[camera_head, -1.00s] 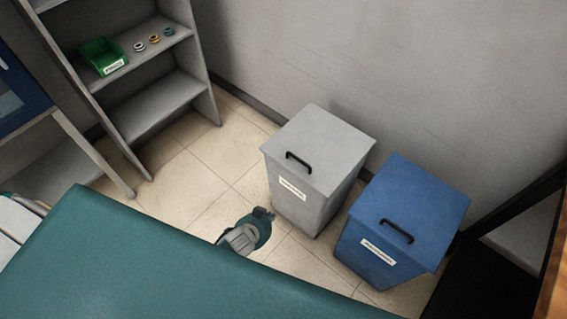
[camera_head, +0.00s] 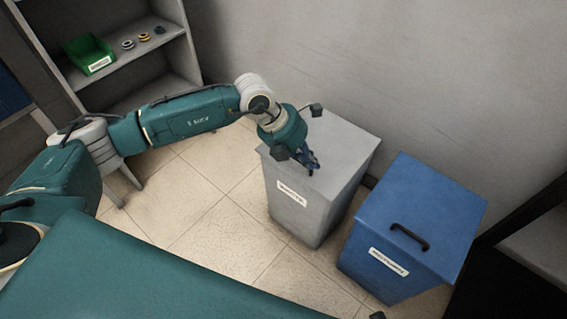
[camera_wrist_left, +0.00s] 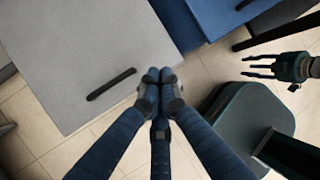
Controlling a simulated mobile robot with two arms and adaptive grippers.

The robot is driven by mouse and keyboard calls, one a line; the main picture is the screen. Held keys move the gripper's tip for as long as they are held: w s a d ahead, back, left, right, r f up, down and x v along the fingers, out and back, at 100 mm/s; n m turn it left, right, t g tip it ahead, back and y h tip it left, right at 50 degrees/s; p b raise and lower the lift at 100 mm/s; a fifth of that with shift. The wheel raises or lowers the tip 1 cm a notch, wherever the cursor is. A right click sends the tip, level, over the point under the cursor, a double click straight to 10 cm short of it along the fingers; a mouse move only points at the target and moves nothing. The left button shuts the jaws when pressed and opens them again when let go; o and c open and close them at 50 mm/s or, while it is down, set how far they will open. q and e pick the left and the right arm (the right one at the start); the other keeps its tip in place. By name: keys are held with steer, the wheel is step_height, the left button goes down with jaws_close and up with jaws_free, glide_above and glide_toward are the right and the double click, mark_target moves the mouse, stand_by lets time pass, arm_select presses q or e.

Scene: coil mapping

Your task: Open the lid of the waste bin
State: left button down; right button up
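A grey bin (camera_head: 300,208) with a flat grey lid (camera_head: 345,145) and a blue bin (camera_head: 385,265) with a blue lid (camera_head: 425,205) stand by the wall. Both lids are down; I cannot read the labels. My left gripper (camera_head: 312,165) is over the front edge of the grey lid and hides its handle in the head view. In the left wrist view the grey lid's black handle (camera_wrist_left: 111,84) lies just left of my left gripper (camera_wrist_left: 160,76), whose fingertips are close together and empty. My right gripper (camera_wrist_left: 258,68) shows there with fingers spread, empty, away from the bins.
A shelf at the upper left holds a green box (camera_head: 90,56) and several small rings (camera_head: 144,37). Tiled floor (camera_head: 215,225) lies open before the grey bin. The blue bin is close beside it, and the wall (camera_head: 400,70) is behind both.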

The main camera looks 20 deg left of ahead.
mark_target(286, 163)
arm_select(q)
steer(key=w+a+y, duration=0.2)
steer(key=a+y, duration=0.2)
steer(key=a, duration=0.7)
steer(key=shift+t, duration=0.3)
steer(key=b+x, duration=0.1)
steer(key=x, duration=0.8)
steer(key=shift+w+d+b, duration=0.1)
steer(key=shift+w+b, duration=0.05)
steer(key=shift+b, duration=0.15)
steer(key=shift+w+f, duration=0.2)
steer(key=shift+f, duration=0.2)
arm_select(e)
steer(key=w+r, duration=0.2)
steer(key=r, duration=0.1)
steer(key=shift+a+r, duration=0.15)
steer(key=shift+r, duration=0.05)
